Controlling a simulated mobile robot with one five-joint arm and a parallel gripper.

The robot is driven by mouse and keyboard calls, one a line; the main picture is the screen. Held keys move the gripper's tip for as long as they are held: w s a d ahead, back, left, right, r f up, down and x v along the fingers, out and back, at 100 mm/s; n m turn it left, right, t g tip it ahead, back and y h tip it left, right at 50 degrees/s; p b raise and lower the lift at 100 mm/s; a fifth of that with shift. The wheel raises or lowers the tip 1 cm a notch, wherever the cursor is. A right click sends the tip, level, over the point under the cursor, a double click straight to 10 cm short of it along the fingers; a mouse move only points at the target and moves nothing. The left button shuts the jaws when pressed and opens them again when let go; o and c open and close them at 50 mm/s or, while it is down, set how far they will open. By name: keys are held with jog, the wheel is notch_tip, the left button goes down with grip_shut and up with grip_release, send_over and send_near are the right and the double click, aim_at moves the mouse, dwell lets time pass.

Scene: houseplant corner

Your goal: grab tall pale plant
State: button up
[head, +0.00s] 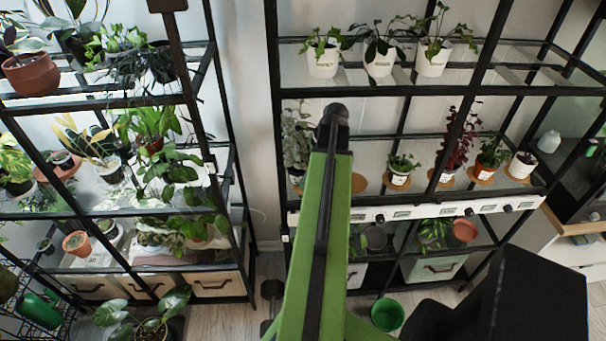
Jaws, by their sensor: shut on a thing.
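The tall pale plant (297,135), with fine grey-green leaves, is upright at the left end of the middle shelf of the right rack. Its pot is low in the picture of it and hard to make out. My green arm rises through the middle of the view, just right of the plant. The arm's dark far end is at about the height of the plant's top. My gripper's fingers do not show; the arm hides what is behind it. Whether the gripper touches the plant cannot be seen.
Right of my arm on the same shelf are a partly hidden coaster (358,183), a small green plant (401,165) and a dark red plant (459,140). Black rack posts stand on both sides. A green bucket (387,314) is on the floor.

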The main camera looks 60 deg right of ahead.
jog(key=s+d, duration=0.3)
jog(key=s, duration=0.2)
jog(key=s+d, duration=0.7)
jog(key=s, duration=0.2)
jog(key=shift+s+d+r, duration=0.25)
jog(key=shift+s+r, duration=0.1)
jog(key=shift+r, duration=0.05)
